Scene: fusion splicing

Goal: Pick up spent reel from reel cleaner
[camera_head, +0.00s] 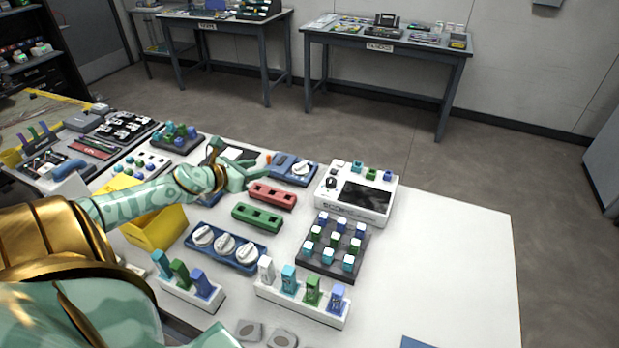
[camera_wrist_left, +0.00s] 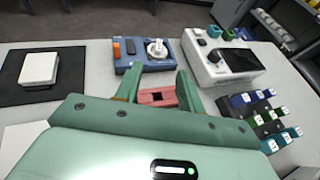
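The reel cleaner is a blue box (camera_head: 284,166) with an orange part at its left end, near the back of the white table. A white round reel (camera_head: 302,169) sits on its right part. In the left wrist view the reel (camera_wrist_left: 157,48) stands on the blue cleaner (camera_wrist_left: 138,65), just beyond my fingers. My left gripper (camera_head: 254,165) is left of the cleaner in the head view. In the left wrist view its two green fingers (camera_wrist_left: 156,82) are apart with nothing held between them. My right gripper is not in view.
A red holder (camera_head: 272,196) and a green holder (camera_head: 257,218) lie in front of the cleaner. A white machine with a dark screen (camera_head: 365,198) stands right of it. A blue tray (camera_head: 226,261) holds three white reels. The table's right side (camera_head: 450,250) is clear.

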